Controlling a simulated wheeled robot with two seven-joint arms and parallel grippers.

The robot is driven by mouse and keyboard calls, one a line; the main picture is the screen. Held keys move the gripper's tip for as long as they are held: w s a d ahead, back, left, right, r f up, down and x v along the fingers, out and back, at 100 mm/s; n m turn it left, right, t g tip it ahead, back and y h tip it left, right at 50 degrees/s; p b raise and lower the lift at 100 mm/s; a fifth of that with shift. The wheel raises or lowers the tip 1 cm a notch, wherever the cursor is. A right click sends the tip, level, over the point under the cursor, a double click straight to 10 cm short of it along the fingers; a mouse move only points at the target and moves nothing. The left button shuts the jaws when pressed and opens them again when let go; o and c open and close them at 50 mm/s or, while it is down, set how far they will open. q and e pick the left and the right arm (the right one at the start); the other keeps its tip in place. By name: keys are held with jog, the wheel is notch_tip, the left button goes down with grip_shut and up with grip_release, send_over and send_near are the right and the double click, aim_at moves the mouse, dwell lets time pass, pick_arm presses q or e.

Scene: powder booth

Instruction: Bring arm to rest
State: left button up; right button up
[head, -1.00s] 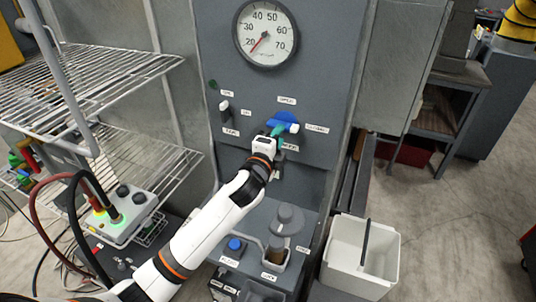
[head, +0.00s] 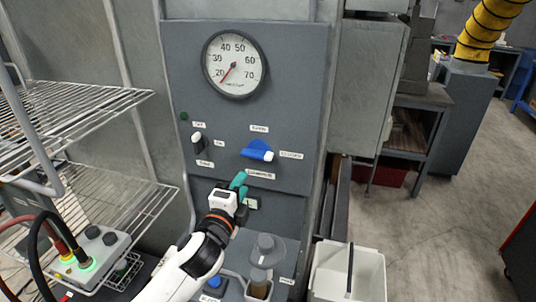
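My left gripper (head: 240,184) reaches up from the bottom of the head view, its teal fingers in front of the grey panel (head: 180,80). Its two fingers show a little apart with nothing between them, so it looks open and empty. It is below and left of the blue valve handle (head: 255,150), apart from it. The handle has a white end and lies nearly level, tilted slightly down to the right. My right gripper is not in view.
A round gauge (head: 234,64) sits high on the panel, with a small black switch (head: 197,140) lower left. A wire rack (head: 90,120) stands left. Below are a blue button (head: 214,282), a clear-lidded cup (head: 262,262) and a white bin (head: 330,270). Open floor lies right.

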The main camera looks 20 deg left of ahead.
pick_arm(q)
jog(key=s+a+f+n+g+y, duration=0.1)
jog(key=s+f+n+g+y, duration=0.1)
jog(key=s+f+n+g, duration=0.85)
jog(key=s+f+n+g+h, duration=0.1)
jog(key=s+f+n+g, duration=0.15)
jog(key=s+f, duration=0.55)
jog(key=s+f+n+g+h, duration=0.1)
jog(key=s+f+n, duration=0.3)
jog(key=s, duration=0.8)
notch_tip(320, 180, down, 29)
jog(key=s+g+b, duration=0.2)
jog(key=s+a+f+g+b, duration=0.1)
jog(key=s+a+f, duration=0.1)
jog(key=s+f, duration=1.3)
jog(key=shift+s+a+f+m+y+b, duration=0.3)
jog(key=shift+f+m, duration=0.1)
jog(key=shift+f, duration=0.35)
